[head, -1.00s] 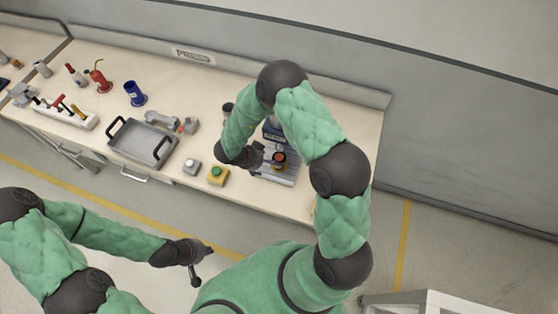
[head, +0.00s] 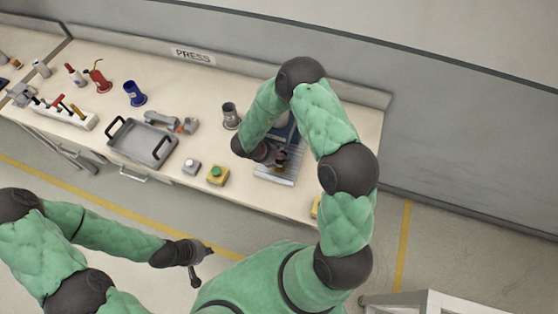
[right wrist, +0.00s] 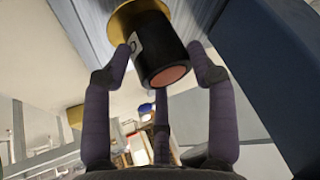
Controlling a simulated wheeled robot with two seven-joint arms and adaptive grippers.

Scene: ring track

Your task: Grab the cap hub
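The cap hub seems to be the black cylinder with a copper-coloured end face (right wrist: 160,55) in the right wrist view. It has a brass flange behind it, at the press. In the head view it is small and partly hidden (head: 282,156) beside my right gripper (head: 272,156). In the right wrist view, the fingers of my right gripper (right wrist: 163,62) stand spread on either side of the cylinder, with a third finger below. They are close to its sides; firm contact is not clear. My left gripper (head: 203,267) is empty and open, away from the bench.
The press base (head: 275,176) is under my right gripper. A grey cup (head: 230,115) stands to its left. A yellow box with a green button (head: 217,175), a grey button box (head: 191,167) and a metal tray (head: 142,142) are farther left. The wall runs behind the bench.

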